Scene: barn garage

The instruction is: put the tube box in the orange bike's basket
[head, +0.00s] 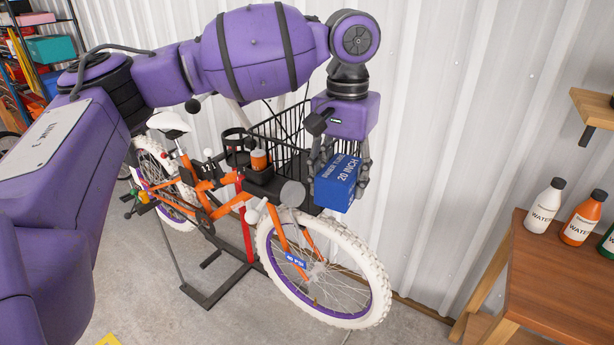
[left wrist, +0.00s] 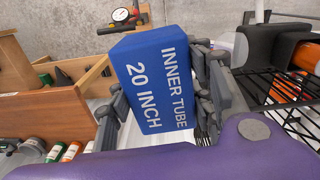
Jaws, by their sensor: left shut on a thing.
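The tube box (head: 338,183) is a blue block marked "20 INCH". It also shows in the left wrist view (left wrist: 152,85), where "INNER TUBE" is readable. My left gripper (head: 340,170) is shut on it, with a finger on either side, and holds it up above the front wheel. The orange bike (head: 230,205) stands upright with white tires. Its black wire basket (head: 285,130) is behind and to the left of the box in the head view, partly hidden by my wrist. The box appears outside the basket, near its right side. My right gripper is not in view.
An orange can (head: 259,160) sits in a black holder by the handlebars. A wooden table (head: 560,270) with a white bottle (head: 544,206) and an orange bottle (head: 583,218) stands at right. The corrugated wall (head: 450,120) is close behind the bike.

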